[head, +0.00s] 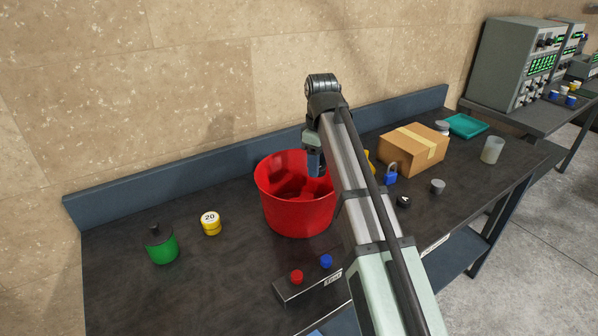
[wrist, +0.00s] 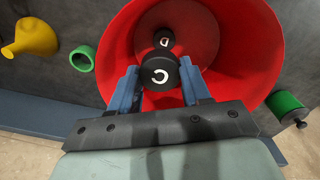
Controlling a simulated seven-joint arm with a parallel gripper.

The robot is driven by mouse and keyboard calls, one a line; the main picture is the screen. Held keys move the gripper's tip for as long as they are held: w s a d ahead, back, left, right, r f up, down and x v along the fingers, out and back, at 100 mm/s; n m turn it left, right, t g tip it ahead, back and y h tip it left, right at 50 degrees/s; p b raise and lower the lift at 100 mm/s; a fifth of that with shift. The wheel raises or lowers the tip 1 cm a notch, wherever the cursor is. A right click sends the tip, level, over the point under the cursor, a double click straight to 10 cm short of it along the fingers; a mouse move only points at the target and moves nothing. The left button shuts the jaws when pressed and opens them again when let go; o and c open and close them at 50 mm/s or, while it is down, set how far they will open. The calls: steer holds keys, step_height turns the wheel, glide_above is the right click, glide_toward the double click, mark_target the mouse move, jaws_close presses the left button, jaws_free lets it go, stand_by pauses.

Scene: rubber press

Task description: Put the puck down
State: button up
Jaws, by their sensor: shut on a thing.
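My gripper's blue fingers (wrist: 162,88) are shut on a black puck (wrist: 158,73) marked with a white letter that looks like a C. The gripper holds it over the red bucket (wrist: 232,40). A second black puck (wrist: 164,38), with a white letter, shows deeper inside the bucket. In the head view the red bucket (head: 298,222) stands mid-table and my gripper (head: 315,165) reaches down over its opening. The held puck is hidden there. The height of the puck above the bucket floor is hard to tell.
A box with red and blue buttons (head: 308,287) is in front. A blue padlock (head: 391,177), cardboard box (head: 408,152) and teal tray (head: 467,126) are to the right.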

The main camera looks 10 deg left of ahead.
steer(key=s+a+f, duration=0.3)
steer(key=a+f, duration=0.1)
steer(key=a, duration=0.4)
steer(key=shift+n, duration=0.3)
steer(key=shift+f, duration=5.05)
steer(key=shift+f, duration=0.15)
steer(key=o, duration=1)
steer(key=shift+o, duration=0.2)
step_height(320, 180, up, 12)
steer(key=shift+r, duration=0.2)
